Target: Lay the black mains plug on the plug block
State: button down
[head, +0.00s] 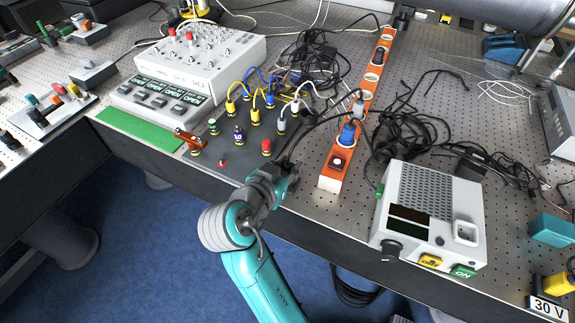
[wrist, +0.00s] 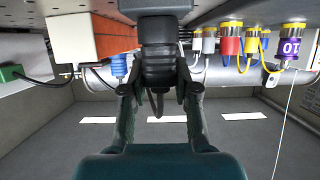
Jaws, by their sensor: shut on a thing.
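My gripper (head: 286,173) is at the table's front edge, left of the orange socket strip (head: 329,178). In the wrist view my gripper (wrist: 160,82) is shut on the black mains plug (wrist: 157,45), with a finger on each side and a dark cable hanging between them. In the head view the plug is mostly hidden at the gripper's tip. The orange strip also shows in the wrist view (wrist: 112,40). A blue plug (head: 347,133) sits in the strip. I cannot tell for certain which object is the plug block.
A dark panel with colored connectors, including a red one (head: 266,147), lies left of the gripper. A grey power supply (head: 430,215) stands to the right. Tangled black cables (head: 405,135) lie behind it. A white box (head: 205,55) stands at the back left.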

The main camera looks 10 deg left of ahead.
jog(key=shift+f, duration=0.15)
jog(key=c, duration=0.9)
grip_release()
jog(key=shift+s+r, duration=0.1)
jog(key=shift+r, duration=0.1)
jog(key=v, duration=1.1)
jog(key=shift+s+a+r, duration=0.2)
jog(key=shift+s, duration=0.1)
